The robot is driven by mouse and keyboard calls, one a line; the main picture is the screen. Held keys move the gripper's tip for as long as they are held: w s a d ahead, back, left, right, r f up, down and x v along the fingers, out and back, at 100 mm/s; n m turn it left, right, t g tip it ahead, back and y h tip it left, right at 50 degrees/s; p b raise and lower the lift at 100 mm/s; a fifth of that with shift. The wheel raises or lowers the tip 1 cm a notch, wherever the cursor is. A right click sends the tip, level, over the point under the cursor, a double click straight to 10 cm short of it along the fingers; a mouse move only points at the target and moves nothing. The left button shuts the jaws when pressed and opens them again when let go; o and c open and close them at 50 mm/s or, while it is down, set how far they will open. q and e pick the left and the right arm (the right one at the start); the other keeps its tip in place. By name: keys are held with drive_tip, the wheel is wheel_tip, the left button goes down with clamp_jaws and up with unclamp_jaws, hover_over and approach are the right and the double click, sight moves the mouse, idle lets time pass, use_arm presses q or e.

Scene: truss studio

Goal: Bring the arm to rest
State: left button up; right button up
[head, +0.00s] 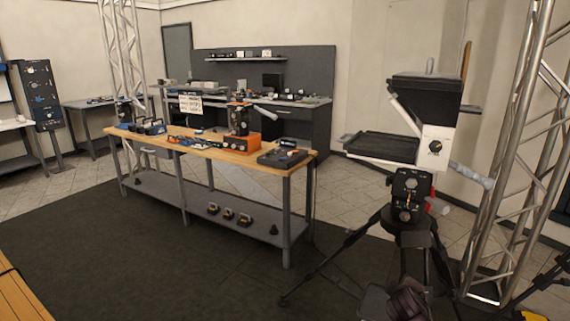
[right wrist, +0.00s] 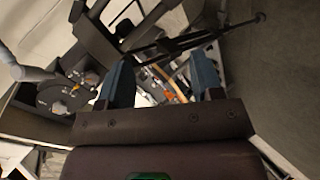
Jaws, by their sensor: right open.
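My right gripper (right wrist: 163,68) shows in the right wrist view with its two blue fingers apart and nothing seen held between them. Beyond the fingers are the tripod's dark legs and a grey control panel with knobs, at the left of that view. In the head view a dark brown part at the bottom edge, in front of the tripod, looks like the top of my right arm's end; its fingers cannot be made out there. My left gripper is not in view.
A camera tripod (head: 412,226) with a white and black head unit (head: 433,148) stands close at right, legs spread. A metal truss (head: 505,150) rises behind it. A wooden-topped workbench (head: 215,153) holds tools and an orange device (head: 237,144). Dark carpet (head: 160,255) lies clear in front.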

drive_tip(key=s+a+r+m+t+y, duration=0.1)
drive_tip(key=a+r+m+t+y, duration=0.15)
drive_tip(key=a, duration=0.25)
drive_tip(key=s+a+f+m+t+y, duration=0.1)
drive_tip(key=s+a+m+t+y, duration=0.15)
drive_tip(key=s, duration=0.65)
drive_tip(key=s+f+m+g, duration=0.1)
drive_tip(key=s+f, duration=0.4)
drive_tip(key=s, duration=0.7)
drive_tip(key=s+f+m+g, duration=0.1)
drive_tip(key=s+f+g, duration=0.2)
drive_tip(key=s, duration=1)
wheel_tip(320, 180, down, 2)
drive_tip(key=shift+s+d+f+m, duration=0.1)
drive_tip(key=shift+s+d+m, duration=0.15)
drive_tip(key=shift+d+m, duration=0.1)
